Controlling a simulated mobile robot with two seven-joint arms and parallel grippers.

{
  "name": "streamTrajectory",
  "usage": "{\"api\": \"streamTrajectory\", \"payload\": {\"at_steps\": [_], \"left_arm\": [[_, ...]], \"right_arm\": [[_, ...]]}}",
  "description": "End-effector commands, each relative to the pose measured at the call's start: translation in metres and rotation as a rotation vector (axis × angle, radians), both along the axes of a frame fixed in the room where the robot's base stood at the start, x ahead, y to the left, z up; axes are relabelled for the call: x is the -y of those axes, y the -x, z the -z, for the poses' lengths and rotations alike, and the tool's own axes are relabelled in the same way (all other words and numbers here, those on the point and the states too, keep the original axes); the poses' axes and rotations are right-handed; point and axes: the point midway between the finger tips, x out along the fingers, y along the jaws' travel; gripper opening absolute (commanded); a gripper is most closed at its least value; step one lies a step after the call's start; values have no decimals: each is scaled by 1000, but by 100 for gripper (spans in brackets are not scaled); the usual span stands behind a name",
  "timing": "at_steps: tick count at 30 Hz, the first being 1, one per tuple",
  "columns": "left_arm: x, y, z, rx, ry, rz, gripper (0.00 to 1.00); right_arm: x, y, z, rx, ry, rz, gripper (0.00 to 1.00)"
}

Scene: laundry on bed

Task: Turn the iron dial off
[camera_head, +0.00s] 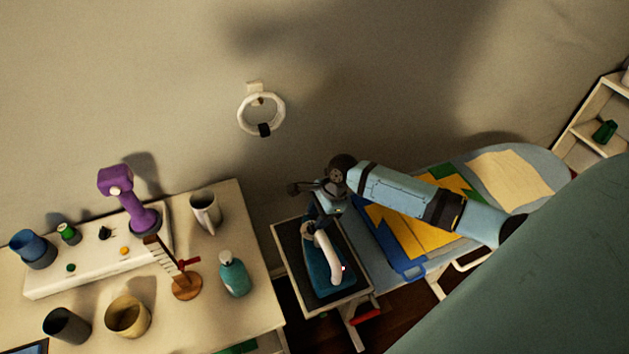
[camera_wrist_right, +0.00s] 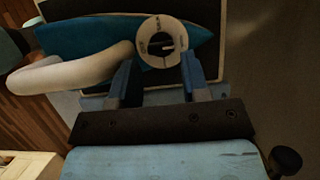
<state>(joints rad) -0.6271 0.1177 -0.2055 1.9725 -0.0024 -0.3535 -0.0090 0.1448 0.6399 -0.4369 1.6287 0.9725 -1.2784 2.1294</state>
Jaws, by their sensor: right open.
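The iron (camera_head: 317,272) is teal with a white handle (camera_head: 329,256) and lies on a dark rest at the left end of the ironing board. My right gripper (camera_head: 312,212) is over the iron's far end. In the right wrist view the iron's round white dial (camera_wrist_right: 162,42) with a dark knob sits between the tips of my open right gripper (camera_wrist_right: 157,72). The jaws stand on either side of the dial, and I cannot tell whether they touch it. The iron's handle (camera_wrist_right: 70,75) lies left of the jaws. My left gripper is not in view.
The ironing board (camera_head: 515,170) extends right with a folded yellow, blue and green cloth (camera_head: 410,230). A green surface (camera_head: 530,290) fills the lower right.

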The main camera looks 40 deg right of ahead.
Motion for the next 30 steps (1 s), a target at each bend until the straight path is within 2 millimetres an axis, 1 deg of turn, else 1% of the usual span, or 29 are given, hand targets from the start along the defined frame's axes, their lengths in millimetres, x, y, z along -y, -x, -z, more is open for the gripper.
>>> {"api": "streamTrajectory", "payload": {"at_steps": [3, 6, 10, 17, 18, 20, 21, 22, 30], "left_arm": [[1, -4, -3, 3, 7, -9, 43], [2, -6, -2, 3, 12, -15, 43], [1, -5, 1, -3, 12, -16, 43], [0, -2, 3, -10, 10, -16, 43], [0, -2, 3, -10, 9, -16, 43], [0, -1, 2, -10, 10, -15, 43], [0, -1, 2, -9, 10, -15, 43], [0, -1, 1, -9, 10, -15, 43], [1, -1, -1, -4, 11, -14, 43]], "right_arm": [[-6, -2, 14, 0, -1, 1, 43], [-9, -3, 21, 0, -1, 1, 43], [-11, -3, 25, 1, -1, 0, 43], [-11, -3, 26, 1, -1, 0, 43], [-11, -3, 26, 1, -1, 0, 33], [-11, -3, 26, 1, -1, 0, 20], [-11, -3, 26, 1, -1, 0, 10], [-11, -3, 26, 1, -1, 0, 8], [-10, -3, 26, 1, -1, -21, 8]]}}
